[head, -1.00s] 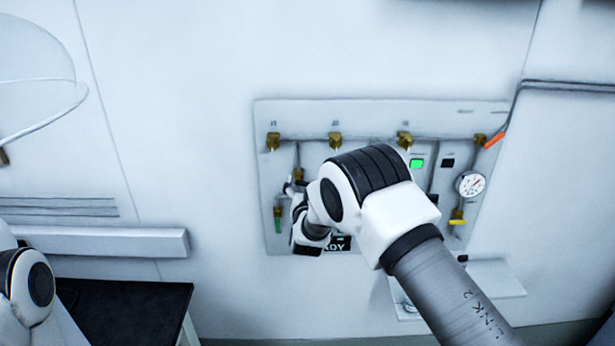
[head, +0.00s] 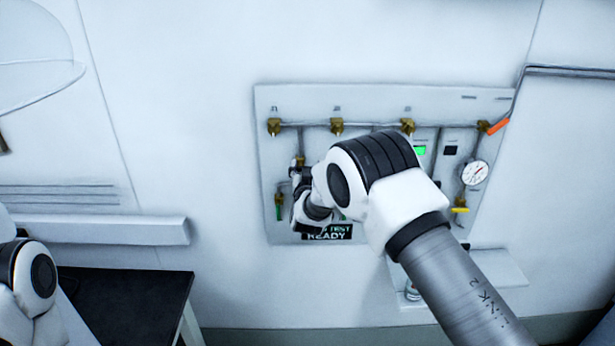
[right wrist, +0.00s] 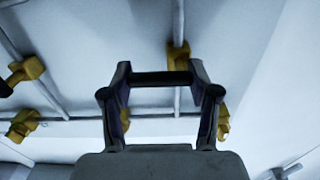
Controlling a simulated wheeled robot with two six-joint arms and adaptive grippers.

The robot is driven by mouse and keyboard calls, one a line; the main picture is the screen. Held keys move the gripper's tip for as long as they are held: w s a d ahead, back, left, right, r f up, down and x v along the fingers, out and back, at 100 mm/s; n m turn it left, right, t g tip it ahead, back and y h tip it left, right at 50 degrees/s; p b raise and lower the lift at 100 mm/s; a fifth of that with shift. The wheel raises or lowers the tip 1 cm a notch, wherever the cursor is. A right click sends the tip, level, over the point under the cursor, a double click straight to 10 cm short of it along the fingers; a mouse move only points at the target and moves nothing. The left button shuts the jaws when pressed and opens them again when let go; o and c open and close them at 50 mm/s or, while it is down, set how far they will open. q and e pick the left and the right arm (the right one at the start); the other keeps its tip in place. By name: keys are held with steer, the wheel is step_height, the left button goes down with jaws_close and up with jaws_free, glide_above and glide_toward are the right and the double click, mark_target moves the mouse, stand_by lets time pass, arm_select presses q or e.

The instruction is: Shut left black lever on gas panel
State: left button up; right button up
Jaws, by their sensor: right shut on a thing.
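The pale gas panel (head: 372,97) is on the wall in the head view, with brass valves along a pipe near its top. My right gripper (head: 298,178) is at the panel's left part, and my own arm covers much of the middle. In the right wrist view my right gripper's fingers are shut on the ends of a short black bar (right wrist: 160,77), which looks like the left black lever. The lever's own shape is hidden in the head view. My left gripper is out of view; only part of my left arm shows at lower left.
A green light (head: 420,150), a round gauge (head: 475,173) and a yellow handle (head: 460,210) are on the panel's right side. A READY sign (head: 328,233) is below my gripper. A small shelf (head: 480,268) and a black table (head: 130,305) are lower down.

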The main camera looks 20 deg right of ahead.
steer(key=shift+r+n, duration=0.1)
steer(key=shift+n, duration=0.2)
steer(key=o, duration=1.2)
steer(key=shift+c, duration=0.2)
steer(key=shift+s, duration=0.1)
steer(key=v, duration=1.2)
